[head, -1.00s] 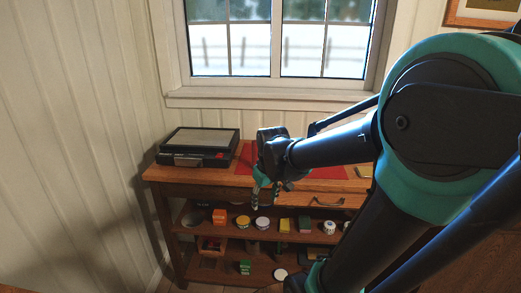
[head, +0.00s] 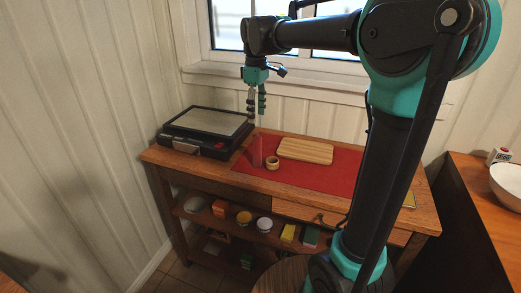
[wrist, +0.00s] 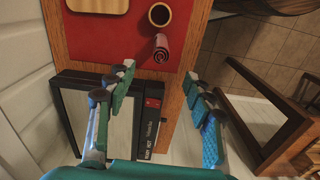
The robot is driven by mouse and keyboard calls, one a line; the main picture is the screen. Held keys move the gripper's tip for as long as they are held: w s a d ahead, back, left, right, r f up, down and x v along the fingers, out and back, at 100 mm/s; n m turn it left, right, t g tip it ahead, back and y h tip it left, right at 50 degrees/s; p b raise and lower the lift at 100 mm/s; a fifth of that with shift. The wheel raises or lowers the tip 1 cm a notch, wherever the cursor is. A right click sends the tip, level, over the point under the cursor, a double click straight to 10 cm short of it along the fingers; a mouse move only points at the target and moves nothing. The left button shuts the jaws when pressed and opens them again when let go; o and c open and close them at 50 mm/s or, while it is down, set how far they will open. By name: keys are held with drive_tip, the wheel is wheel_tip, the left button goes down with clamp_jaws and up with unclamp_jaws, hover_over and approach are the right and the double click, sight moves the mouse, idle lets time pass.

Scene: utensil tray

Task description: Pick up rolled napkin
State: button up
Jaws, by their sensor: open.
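The rolled napkin (head: 257,153) is a small red-pink roll, seemingly upright, on the red mat (head: 315,178) near its left end. In the wrist view the napkin (wrist: 161,48) shows a spiral end and lies just beyond the fingertips, roughly between their lines. My gripper (head: 257,112) points down above the napkin with clear space between them. In the wrist view my gripper (wrist: 158,82) has its fingers wide apart, with nothing between the tips. No part of it touches the napkin.
A small round wooden cup (head: 272,163) stands close beside the napkin. A wooden board (head: 305,150) lies behind on the mat. A black boxy device with a pale top (head: 210,125) sits at the table's left. Shelves below hold several small items. The mat's front right is clear.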

sight(257, 150)
wheel_tip(257, 150, down, 15)
drive_tip(key=shift+f, duration=0.2)
drive_tip(key=c, duration=1.2)
drive_tip(key=shift+r, duration=0.1)
